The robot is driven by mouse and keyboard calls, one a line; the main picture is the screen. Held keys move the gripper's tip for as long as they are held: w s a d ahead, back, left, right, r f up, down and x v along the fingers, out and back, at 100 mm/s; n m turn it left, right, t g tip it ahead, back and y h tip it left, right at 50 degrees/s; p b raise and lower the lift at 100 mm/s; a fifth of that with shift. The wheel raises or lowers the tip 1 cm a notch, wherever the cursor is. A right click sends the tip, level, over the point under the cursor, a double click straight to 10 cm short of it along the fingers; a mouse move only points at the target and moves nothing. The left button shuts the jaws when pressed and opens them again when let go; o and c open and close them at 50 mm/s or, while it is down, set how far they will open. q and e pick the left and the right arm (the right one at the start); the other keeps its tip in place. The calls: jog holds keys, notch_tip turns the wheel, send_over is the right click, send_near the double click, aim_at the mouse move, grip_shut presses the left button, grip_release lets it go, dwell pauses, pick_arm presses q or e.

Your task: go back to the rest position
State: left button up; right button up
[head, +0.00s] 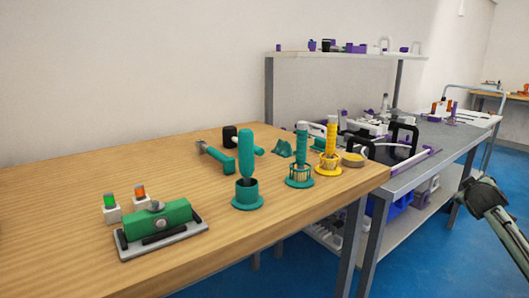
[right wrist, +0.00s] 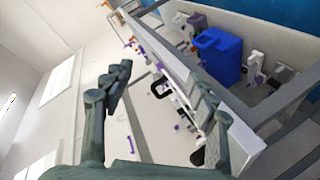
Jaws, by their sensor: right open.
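My right gripper (right wrist: 163,80) is open and empty in the right wrist view, its two dark fingers spread apart. In the head view a dark end of my right arm (head: 487,205) shows at the right edge, over the blue floor and clear of the tables. My left gripper is not in view.
A wooden table (head: 60,210) holds a green block device (head: 158,220), a teal tool in a round holder (head: 246,160), teal and yellow (head: 331,140) tools in stands, and a teal hammer-like part (head: 215,157). A grey workbench (head: 400,170) with a shelf stands behind right. Blue floor is open at right.

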jog(key=s+f+m+g, duration=0.3)
jog(key=s+f+g, duration=0.1)
jog(key=f, duration=0.2)
jog(key=s+a+f+n+g+y, duration=0.1)
jog(key=s+a+f+y, duration=0.1)
jog(key=s+a+f, duration=0.35)
jog(key=s+a+f+n+y, duration=0.1)
jog(key=s+a+f, duration=0.2)
jog(key=a+f, duration=0.6)
jog(key=s+a+f+n+g+y, duration=0.15)
jog(key=s+a+f, duration=0.3)
jog(key=f, duration=0.55)
jog(key=s+a+f+y, duration=0.1)
jog(key=s+a+f, duration=0.2)
jog(key=s+a, duration=0.2)
jog(key=s+a+f+g+y, duration=0.1)
jog(key=s+a+f, duration=0.3)
jog(key=s, duration=0.7)
jog(key=s+a+f+m+g+y, duration=0.1)
jog(key=s+a+f, duration=0.3)
jog(key=s+a, duration=0.2)
jog(key=shift+s+a+f+y, duration=0.2)
jog(key=shift+s+a+y, duration=0.2)
jog(key=shift+s, duration=0.65)
